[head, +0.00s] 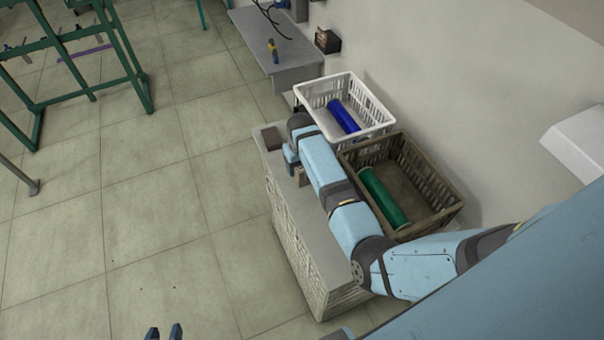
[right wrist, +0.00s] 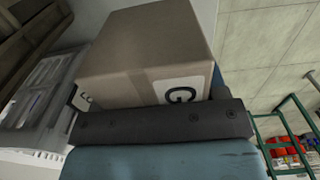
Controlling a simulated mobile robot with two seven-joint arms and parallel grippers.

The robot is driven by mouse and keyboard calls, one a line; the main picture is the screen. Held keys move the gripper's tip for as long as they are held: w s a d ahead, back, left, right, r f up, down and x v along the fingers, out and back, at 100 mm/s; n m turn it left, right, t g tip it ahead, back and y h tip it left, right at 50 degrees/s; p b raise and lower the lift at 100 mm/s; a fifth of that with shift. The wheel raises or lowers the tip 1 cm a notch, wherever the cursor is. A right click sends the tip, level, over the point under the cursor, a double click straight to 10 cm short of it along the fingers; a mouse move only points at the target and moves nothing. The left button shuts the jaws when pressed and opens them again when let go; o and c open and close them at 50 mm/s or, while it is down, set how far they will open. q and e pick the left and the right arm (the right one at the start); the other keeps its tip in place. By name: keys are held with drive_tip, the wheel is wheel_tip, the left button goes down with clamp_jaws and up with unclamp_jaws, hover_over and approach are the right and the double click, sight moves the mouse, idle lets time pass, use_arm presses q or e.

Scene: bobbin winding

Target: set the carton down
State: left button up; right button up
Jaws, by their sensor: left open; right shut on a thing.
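The carton (right wrist: 150,45) is a light brown box with a white label bearing a dark mark. It fills the upper middle of the right wrist view, right against my right gripper. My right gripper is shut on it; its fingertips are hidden. In the head view my right arm reaches over the grey-topped cabinet (head: 315,240), and a small tan patch beside the wrist looks like part of the carton. Whether it touches the top cannot be told. My left gripper (head: 164,332) is open and empty at the bottom edge, over the floor.
A white crate (head: 376,123) with a blue roll (head: 343,116) and a brown crate (head: 445,183) with a green roll (head: 383,198) stand along the cabinet's wall side. A dark brown block (head: 271,138) lies at its far end. A green frame (head: 88,55) stands left. Floor between is clear.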

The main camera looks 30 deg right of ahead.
drive_tip(key=shift+f, duration=2.6)
drive_tip(key=shift+f, duration=0.15)
drive_tip(key=shift+f, duration=0.1)
drive_tip(key=o, duration=1.1)
